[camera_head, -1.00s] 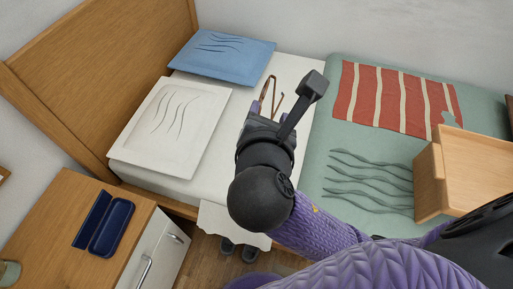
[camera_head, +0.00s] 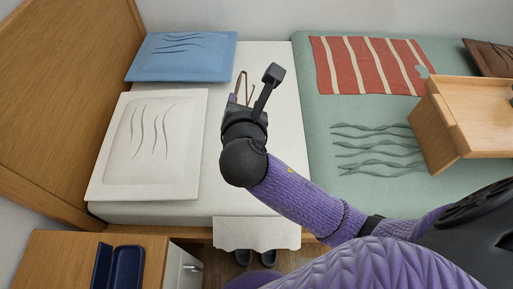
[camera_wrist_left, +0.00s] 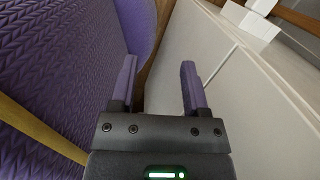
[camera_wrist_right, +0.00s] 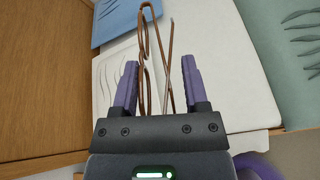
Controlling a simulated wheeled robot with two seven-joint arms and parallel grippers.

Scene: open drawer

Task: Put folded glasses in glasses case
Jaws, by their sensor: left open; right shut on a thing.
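The brown-framed folded glasses (camera_wrist_right: 144,45) are held between the fingers of my right gripper (camera_wrist_right: 158,80), with the frame and thin temples sticking out ahead. In the head view the glasses (camera_head: 240,86) show above my right gripper (camera_head: 244,106), over the white bed. The dark blue glasses case (camera_head: 126,268) lies open on the wooden nightstand at the lower left, partly cut off by the frame edge. My left gripper (camera_wrist_left: 157,90) is open and empty in the left wrist view, beside a pale cabinet surface. It is not seen in the head view.
The wooden nightstand (camera_head: 60,255) has a white drawer front (camera_head: 182,270). A white pillow (camera_head: 150,145) and a blue pillow (camera_head: 183,57) lie on the bed. A wooden tray table (camera_head: 478,115) stands right. Slippers (camera_head: 255,257) are on the floor.

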